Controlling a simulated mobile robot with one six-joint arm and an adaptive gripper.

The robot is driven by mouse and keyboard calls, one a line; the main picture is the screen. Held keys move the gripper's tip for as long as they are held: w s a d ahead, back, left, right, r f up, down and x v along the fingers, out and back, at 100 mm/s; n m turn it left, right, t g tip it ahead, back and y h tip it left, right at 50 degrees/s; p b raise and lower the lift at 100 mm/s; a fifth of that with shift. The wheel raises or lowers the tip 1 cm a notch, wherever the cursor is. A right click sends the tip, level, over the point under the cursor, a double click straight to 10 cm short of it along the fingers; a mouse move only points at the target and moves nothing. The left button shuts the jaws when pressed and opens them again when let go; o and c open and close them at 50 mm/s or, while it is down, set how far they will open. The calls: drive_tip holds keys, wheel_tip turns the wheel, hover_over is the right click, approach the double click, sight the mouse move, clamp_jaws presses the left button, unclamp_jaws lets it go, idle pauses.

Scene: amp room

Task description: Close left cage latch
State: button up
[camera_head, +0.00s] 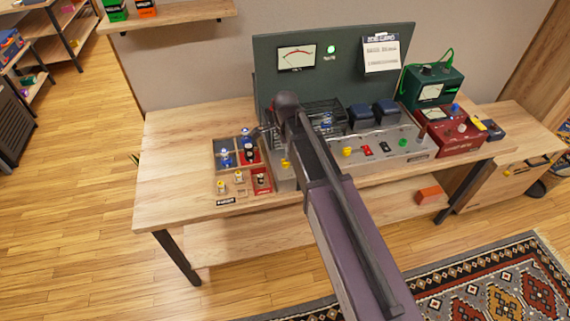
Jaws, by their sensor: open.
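The wire cage (325,108) sits on the grey amplifier chassis (400,160), behind my arm in the head view. A blue-and-white part shows through its bars. The cage's left side is largely covered by my wrist, and I cannot make out the left latch or whether it is closed. My gripper (262,133) is small and dark at the cage's left end, beside the parts tray. It looks empty and is open. Whether it touches the cage or latch cannot be told.
The parts tray (213,147) holds blue-topped tubes left of the chassis. A green panel (265,70) with a meter stands behind. Green (437,82) and red (455,136) instruments stand right. The wooden bench (160,190) is clear at its left end.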

drive_tip(key=shift+f+b, duration=2.1)
drive_tip(key=shift+f, duration=0.3)
clamp_jaws()
